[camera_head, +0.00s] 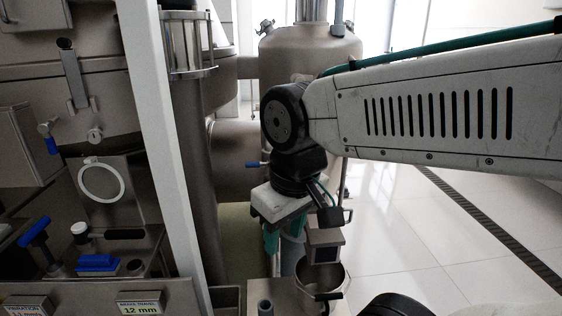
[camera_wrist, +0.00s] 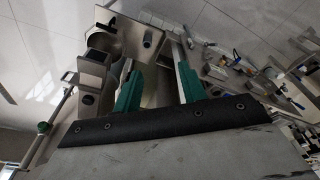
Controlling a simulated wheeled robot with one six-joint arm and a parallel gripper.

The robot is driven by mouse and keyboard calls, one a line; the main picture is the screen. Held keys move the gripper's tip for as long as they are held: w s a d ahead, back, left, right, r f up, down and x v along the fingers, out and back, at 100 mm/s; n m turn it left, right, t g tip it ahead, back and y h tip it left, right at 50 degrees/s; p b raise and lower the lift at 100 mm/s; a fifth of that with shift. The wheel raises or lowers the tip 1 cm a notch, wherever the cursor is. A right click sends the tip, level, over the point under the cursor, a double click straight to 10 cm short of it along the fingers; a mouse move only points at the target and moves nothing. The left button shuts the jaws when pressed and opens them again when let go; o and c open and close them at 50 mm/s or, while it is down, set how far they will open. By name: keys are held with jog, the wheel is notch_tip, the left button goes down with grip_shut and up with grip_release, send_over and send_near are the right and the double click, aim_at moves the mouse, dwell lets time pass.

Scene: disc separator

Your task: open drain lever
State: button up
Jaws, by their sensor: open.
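My gripper (camera_head: 281,240) hangs below my wrist in the head view, pointing down, with its green fingers partly hidden. In the wrist view my gripper (camera_wrist: 158,72) has its two green fingers spread apart, with nothing held between them. No lever is plainly labelled as the drain lever. A small blue-tipped lever (camera_head: 254,164) sticks out to the left, above and behind my gripper in the head view. A blue-handled valve (camera_head: 51,144) is on the machine at the left. My gripper touches neither.
A steel pot (camera_head: 322,281) with a dark handle stands just below and right of my gripper. A pale upright post (camera_head: 163,140) is to the left. The control panel (camera_head: 100,292) bears blue handles and labels. Open tiled floor (camera_head: 420,230) lies right.

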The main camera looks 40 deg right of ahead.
jog(key=w+d+f+n+t+h, duration=0.1)
jog(key=w+d+f+n+t, duration=0.15)
jog(key=w, duration=0.55)
jog(key=w+d+f+n+t, duration=0.1)
jog(key=w+d+n+t, duration=0.1)
jog(key=w+d, duration=0.35)
jog(key=w+d+f+n+t+h, duration=0.1)
jog(key=w+d+n+t, duration=0.1)
jog(key=w, duration=0.7)
jog(key=n+t+h, duration=0.1)
jog(key=n+t, duration=0.6)
jog(key=n, duration=0.1)
send_near(254, 166)
jog(key=w, duration=0.3)
jog(key=x, duration=0.8)
jog(key=shift+w+d+f, duration=0.1)
jog(key=shift+d+f, duration=0.15)
grip_shut()
